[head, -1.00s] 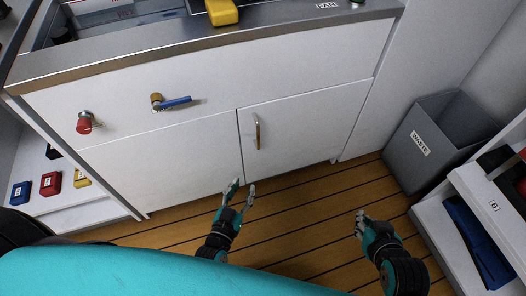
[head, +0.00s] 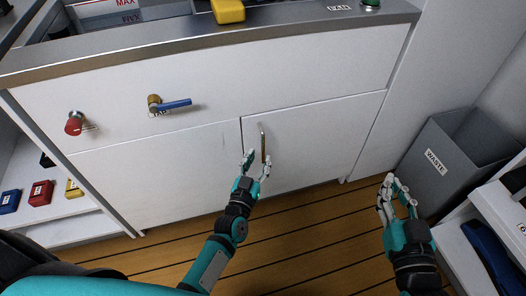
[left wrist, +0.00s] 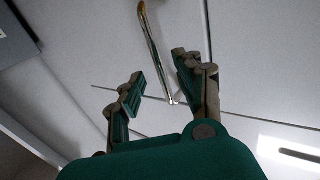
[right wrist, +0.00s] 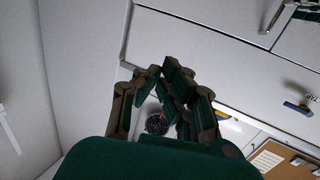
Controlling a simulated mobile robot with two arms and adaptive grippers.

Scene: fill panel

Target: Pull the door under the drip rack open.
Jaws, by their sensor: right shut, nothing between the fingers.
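The white door (head: 325,140) is in the lower right of the cabinet front and looks shut, flush with the panel beside it. My left gripper (head: 257,161) is open at the handle's lower end. In the left wrist view the handle (left wrist: 154,45) runs down between the two spread fingers (left wrist: 158,82); I cannot tell whether they touch it. My right gripper (head: 387,190) is shut and empty, right of the door in front of the waste bin; its fingers also show in the right wrist view (right wrist: 168,85).
A grey waste bin (head: 455,150) stands at the right, beside a white shelf unit (head: 465,255). A blue lever valve (head: 173,104) and a red knob (head: 74,123) stick out from the upper panel. The wooden floor (head: 300,235) before the door is clear.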

